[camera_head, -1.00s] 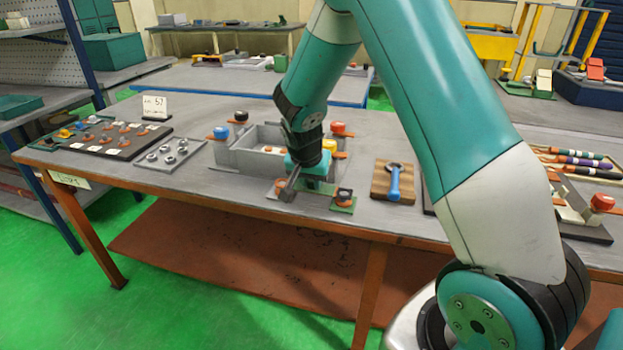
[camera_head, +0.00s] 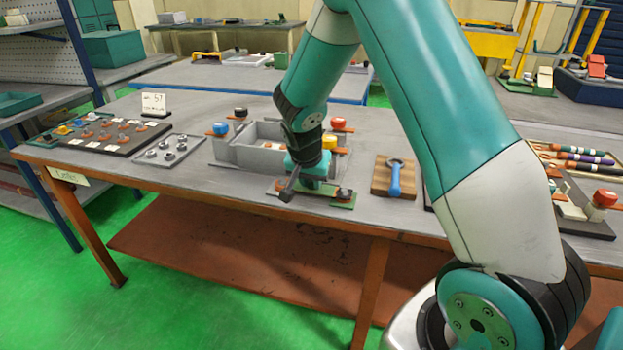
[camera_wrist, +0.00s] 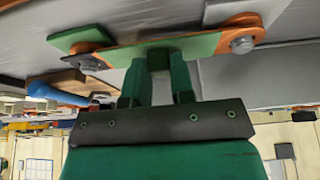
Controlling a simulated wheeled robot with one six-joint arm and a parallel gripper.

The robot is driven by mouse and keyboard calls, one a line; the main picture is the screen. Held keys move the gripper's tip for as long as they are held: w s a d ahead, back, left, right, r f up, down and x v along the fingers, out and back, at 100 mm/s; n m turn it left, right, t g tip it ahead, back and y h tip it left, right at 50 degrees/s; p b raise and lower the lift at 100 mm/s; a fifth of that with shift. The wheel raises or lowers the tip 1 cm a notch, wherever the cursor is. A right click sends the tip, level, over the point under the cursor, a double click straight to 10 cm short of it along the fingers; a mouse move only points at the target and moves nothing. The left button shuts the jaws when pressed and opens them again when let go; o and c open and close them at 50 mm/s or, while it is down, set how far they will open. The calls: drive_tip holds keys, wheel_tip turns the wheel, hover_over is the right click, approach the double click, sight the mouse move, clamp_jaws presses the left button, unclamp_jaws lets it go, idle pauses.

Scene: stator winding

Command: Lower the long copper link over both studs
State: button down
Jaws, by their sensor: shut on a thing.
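The long copper link (camera_wrist: 200,47) has a green middle and orange copper ends in the wrist view. My gripper (camera_wrist: 158,72) is shut on its green middle. The right copper end surrounds a grey hex-topped stud (camera_wrist: 242,45). At the left end, a second stud (camera_wrist: 88,62) with a dark washer shows beside the copper; whether the link sits fully around it I cannot tell. In the head view my gripper (camera_head: 310,178) is low over the front of the bench, with the link (camera_head: 322,189) nearly level beneath it and partly hidden.
A grey open box (camera_head: 240,155) with coloured terminals stands just behind. A blue-handled tool (camera_head: 394,180) lies on a wooden block to the right. A plate of nuts (camera_head: 168,150) and a dark parts board (camera_head: 105,138) lie left. The bench's front edge is close.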

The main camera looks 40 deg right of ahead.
sight(311, 182)
drive_tip(key=shift+f, duration=0.3)
idle(0.7)
drive_tip(key=c, duration=0.9)
unclamp_jaws()
wheel_tip(311, 182, up, 7)
drive_tip(key=p, duration=0.5)
drive_tip(key=shift+r, duration=0.1)
